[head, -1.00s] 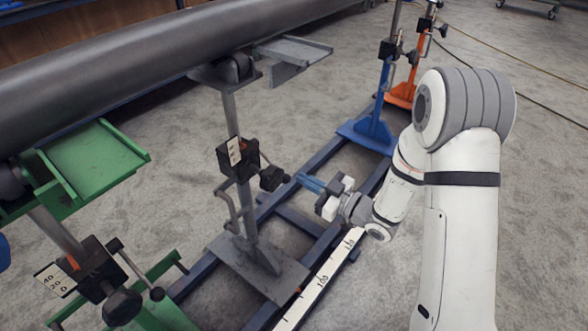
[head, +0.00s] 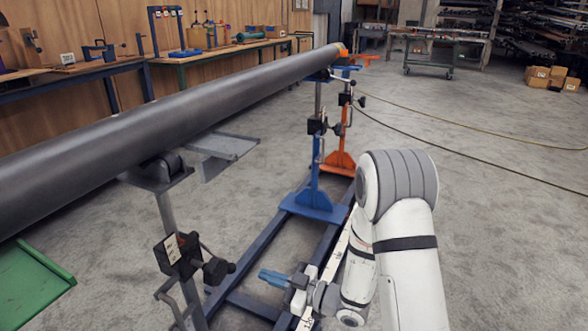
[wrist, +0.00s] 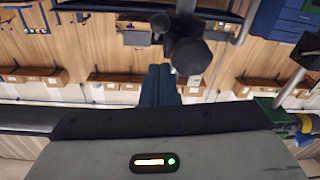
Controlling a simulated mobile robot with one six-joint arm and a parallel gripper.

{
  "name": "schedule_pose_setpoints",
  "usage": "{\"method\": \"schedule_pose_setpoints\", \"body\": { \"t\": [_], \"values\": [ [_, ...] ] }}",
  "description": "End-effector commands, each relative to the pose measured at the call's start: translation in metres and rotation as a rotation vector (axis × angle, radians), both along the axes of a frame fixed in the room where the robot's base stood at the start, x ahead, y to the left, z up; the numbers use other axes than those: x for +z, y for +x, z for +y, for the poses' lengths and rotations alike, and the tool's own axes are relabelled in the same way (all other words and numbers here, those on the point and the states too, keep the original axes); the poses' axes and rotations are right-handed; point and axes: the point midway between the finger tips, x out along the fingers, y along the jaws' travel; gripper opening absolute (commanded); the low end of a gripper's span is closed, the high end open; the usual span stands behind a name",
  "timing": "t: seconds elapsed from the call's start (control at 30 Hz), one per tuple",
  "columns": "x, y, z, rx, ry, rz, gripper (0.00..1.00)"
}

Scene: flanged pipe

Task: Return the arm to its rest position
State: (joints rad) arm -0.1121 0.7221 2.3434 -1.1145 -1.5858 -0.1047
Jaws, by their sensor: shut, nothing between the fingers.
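My gripper (head: 268,275) shows low in the head view, at the end of my folded white arm. Its blue fingers are shut with nothing between them and point left, towards the grey stand (head: 178,255). A gap shows between the fingertips and the stand's dark clamp knob (head: 217,270). In the wrist view the shut dark blue fingers (wrist: 160,84) point at a round black knob (wrist: 188,57), which stands in front of them. I cannot tell the exact distance between them.
A long dark pipe (head: 150,130) lies across the stands. A blue stand (head: 316,198) and an orange stand (head: 340,160) stand further back on the dark blue rail frame (head: 240,262). A green tray (head: 28,283) is at lower left. The floor on the right is clear apart from cables.

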Motion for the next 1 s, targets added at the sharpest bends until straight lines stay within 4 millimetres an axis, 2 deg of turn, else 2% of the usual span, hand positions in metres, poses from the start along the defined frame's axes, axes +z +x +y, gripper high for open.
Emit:
{"method": "schedule_pose_setpoints", "body": {
  "t": [0.13,0.23,0.4,0.53,0.67,0.77,0.9,1.0],
  "values": [
    [0.041,0.022,-0.011,-0.100,-0.134,-0.010,0.00],
    [0.078,0.045,-0.031,-0.228,-0.277,0.006,0.00],
    [0.143,0.070,-0.084,-0.477,-0.493,0.092,0.00],
    [0.195,0.070,-0.130,-0.666,-0.613,0.205,0.00],
    [0.248,0.052,-0.176,-0.842,-0.696,0.353,0.00],
    [0.287,0.026,-0.205,-0.956,-0.737,0.492,0.00],
    [0.340,-0.024,-0.234,-1.079,-0.759,0.713,0.00],
    [0.374,-0.067,-0.244,-1.132,-0.758,0.883,0.00]
  ]
}}
